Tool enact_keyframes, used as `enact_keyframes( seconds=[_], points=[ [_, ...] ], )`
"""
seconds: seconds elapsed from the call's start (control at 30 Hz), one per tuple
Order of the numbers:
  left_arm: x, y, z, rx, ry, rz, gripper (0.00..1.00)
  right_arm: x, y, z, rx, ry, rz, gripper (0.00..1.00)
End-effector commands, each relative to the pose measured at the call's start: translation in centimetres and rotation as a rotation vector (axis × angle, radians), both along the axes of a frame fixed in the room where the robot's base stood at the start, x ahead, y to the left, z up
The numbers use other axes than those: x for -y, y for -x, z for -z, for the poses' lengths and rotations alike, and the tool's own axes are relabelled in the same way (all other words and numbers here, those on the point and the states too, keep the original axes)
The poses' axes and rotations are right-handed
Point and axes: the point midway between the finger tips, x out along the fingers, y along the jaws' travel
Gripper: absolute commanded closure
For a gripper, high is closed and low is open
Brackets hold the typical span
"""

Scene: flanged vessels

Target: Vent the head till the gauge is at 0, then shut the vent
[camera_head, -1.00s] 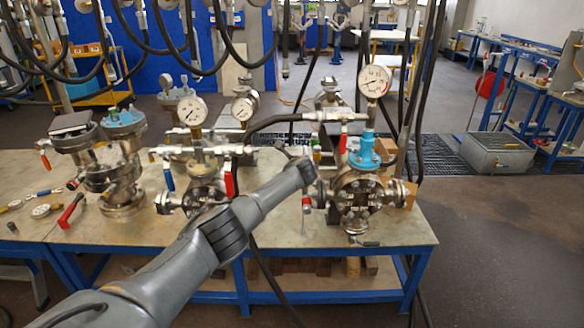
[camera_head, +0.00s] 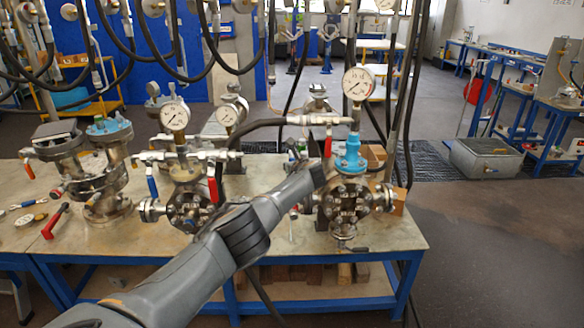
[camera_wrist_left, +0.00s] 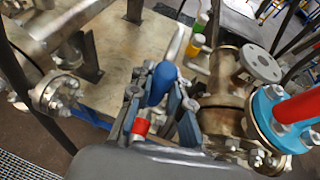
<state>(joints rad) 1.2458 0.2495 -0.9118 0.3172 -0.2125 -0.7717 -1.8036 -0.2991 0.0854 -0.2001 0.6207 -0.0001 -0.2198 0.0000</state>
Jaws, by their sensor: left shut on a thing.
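The vessel (camera_head: 348,204) on the right of the table has a blue top fitting (camera_head: 350,160). A white round gauge (camera_head: 358,83) stands above it; its reading is too small to tell. A red lever (camera_head: 328,141) stands upright on the pipe by the gauge. In the left wrist view my left gripper (camera_wrist_left: 160,98) is shut on a blue handle (camera_wrist_left: 161,80), beside the vessel's flanged body (camera_wrist_left: 222,95). A red part (camera_wrist_left: 141,127) shows beside the fingers. My right gripper is out of view.
A second gauged vessel (camera_head: 187,205) with blue and red levers stands left of my arm, and another vessel (camera_head: 104,175) stands further left. Black hoses hang overhead and down beside the right vessel. A grey bin (camera_head: 485,158) sits on the floor at right.

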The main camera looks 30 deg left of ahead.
Motion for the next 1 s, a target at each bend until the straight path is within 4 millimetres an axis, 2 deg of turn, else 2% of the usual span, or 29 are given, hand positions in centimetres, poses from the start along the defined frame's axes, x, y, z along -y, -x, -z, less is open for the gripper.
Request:
enact_keyframes(
  seconds=[0.2, 0.23, 0.33, 0.53, 0.67, 1.0],
  points=[
    [0.11, 0.06, 0.32, -0.005, -0.001, 0.002, 1.00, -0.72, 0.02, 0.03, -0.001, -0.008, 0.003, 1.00],
    [0.11, 0.07, 0.33, -0.005, -0.001, 0.002, 0.78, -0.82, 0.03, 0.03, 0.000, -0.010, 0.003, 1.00],
    [0.12, 0.05, 0.28, -0.005, -0.001, 0.001, 0.58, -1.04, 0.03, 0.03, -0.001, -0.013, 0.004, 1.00],
    [0.07, 0.03, 0.18, -0.003, 0.000, 0.001, 0.58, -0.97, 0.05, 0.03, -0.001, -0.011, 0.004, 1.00],
    [0.07, 0.04, 0.13, -0.001, 0.000, 0.001, 0.58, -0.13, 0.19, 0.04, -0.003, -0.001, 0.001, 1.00],
    [1.01, 0.71, -0.24, -0.001, 0.001, 0.003, 0.58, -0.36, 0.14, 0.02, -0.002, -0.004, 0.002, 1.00]
  ],
)
